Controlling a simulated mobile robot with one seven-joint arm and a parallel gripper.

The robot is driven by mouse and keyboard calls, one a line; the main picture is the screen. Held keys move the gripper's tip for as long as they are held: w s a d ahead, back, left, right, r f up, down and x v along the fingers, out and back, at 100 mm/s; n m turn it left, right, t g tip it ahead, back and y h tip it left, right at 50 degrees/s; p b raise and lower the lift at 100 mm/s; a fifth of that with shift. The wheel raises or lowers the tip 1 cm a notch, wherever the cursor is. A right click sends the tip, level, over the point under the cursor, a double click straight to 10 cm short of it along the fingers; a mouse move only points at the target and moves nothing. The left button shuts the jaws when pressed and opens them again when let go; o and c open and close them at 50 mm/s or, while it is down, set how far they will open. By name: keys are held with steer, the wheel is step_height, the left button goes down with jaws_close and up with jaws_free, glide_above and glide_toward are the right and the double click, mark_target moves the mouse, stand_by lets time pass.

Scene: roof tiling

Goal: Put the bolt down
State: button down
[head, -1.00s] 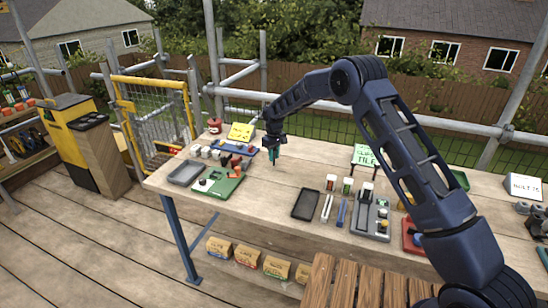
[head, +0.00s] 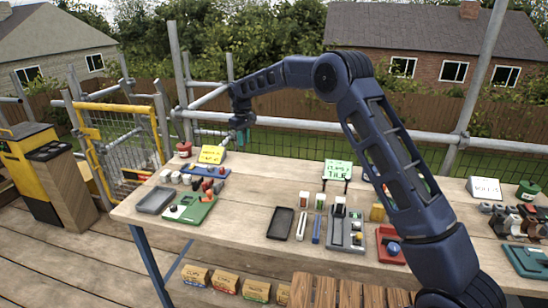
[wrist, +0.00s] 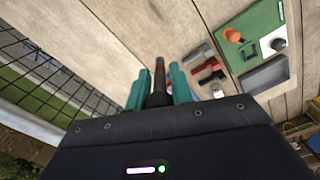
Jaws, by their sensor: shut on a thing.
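My gripper (head: 243,136) is up at the back left of the workbench, seen against the fence and greenery in the head view. In the wrist view its two teal fingers (wrist: 158,92) are shut on a dark bolt (wrist: 158,72), which stands out between them, pointing away from the wrist. The bolt is too small to make out in the head view. The workbench top (head: 255,185) lies below the gripper, and the bolt looks clear of it.
A green board (head: 197,211), a grey tray (head: 155,200) and a blue tray (head: 210,171) with small parts lie at the bench's left. A dark tray (head: 280,223) is near the front middle. Bare wood lies between.

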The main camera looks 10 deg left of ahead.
steer(key=shift+d+r, duration=0.1)
steer(key=shift+r, duration=0.05)
steer(key=w+d, duration=0.5)
steer(key=d, duration=0.8)
steer(key=w+d, duration=0.5)
steer(key=d, duration=0.8)
steer(key=s+d, duration=0.2)
steer(key=d, duration=1.3)
steer(key=s+d, duration=0.2)
steer(key=d, duration=1.3)
step_height(320, 180, down, 20)
steer(key=shift+a+r, duration=0.1)
steer(key=c, duration=1.6)
jaws_free()
steer(key=o, duration=0.4)
steer(key=shift+c, duration=0.2)
